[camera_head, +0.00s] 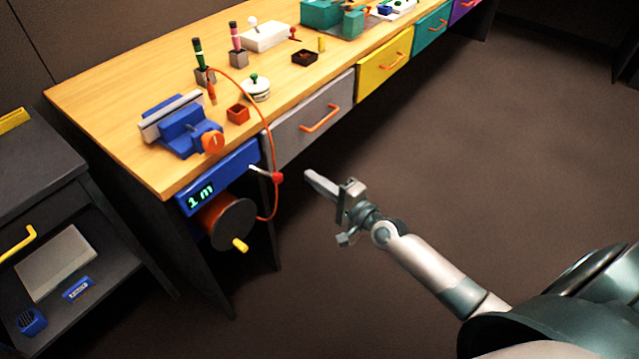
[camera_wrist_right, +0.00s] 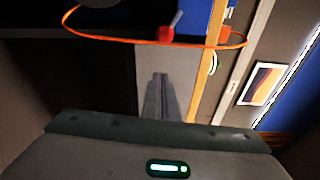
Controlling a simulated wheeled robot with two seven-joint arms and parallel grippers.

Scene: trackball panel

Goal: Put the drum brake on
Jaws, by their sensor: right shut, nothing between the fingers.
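A brake lever with a red knob (camera_head: 277,177) sticks out at the right end of the blue panel (camera_head: 220,178) on the bench's front. Its pale rod slants from the panel down to the knob. Below the panel hangs a cable drum (camera_head: 234,224) with a dark face, orange cable and a yellow crank handle (camera_head: 241,245). My right gripper (camera_head: 308,175) is shut and empty, apart from the knob and to its right. In the right wrist view the red knob (camera_wrist_right: 166,35) lies beyond the shut fingers (camera_wrist_right: 160,78). My left gripper is not in view.
Orange cable (camera_head: 270,130) loops from the benchtop down past the lever to the drum. A grey drawer (camera_head: 300,130) with an orange handle is right of the panel. A blue vise (camera_head: 182,130) stands above it. A dark cabinet (camera_head: 60,190) is at left. Floor at right is clear.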

